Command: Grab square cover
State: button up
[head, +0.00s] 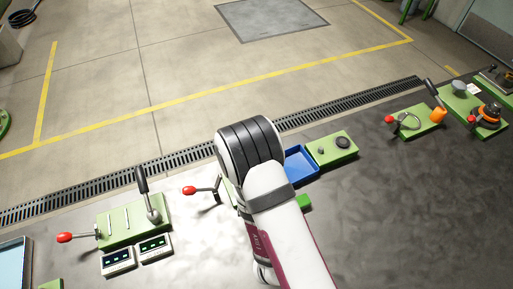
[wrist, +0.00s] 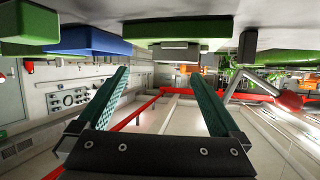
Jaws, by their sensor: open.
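My gripper (wrist: 158,72) is open in the wrist view, with two teal fingers spread apart and nothing between them. The wrist view is upside down, with the table along its top. A flat grey block (wrist: 175,54) on a green base (wrist: 178,29) lies beyond the fingertips, apart from them; it may be the square cover, but I cannot tell. In the head view my arm hides the gripper and part of the table below it. No piece there is clearly the square cover.
A blue tray (head: 301,163) and a green board (head: 332,149) with round grey knobs lie right of my arm. A small green block (head: 304,202) is close beside it. A green lever box (head: 133,221) and two small displays (head: 118,260) stand left. The right-hand table middle is clear.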

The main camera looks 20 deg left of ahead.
jog(key=shift+s+a+f+n+y, duration=0.3)
jog(key=shift+s+a+n+y, duration=0.15)
jog(key=shift+s+n, duration=0.2)
jog(key=shift+s+a+f, duration=0.1)
jog(key=shift+a, duration=0.2)
jog(key=x, duration=0.4)
jog(key=shift+w+a, duration=0.2)
grip_shut()
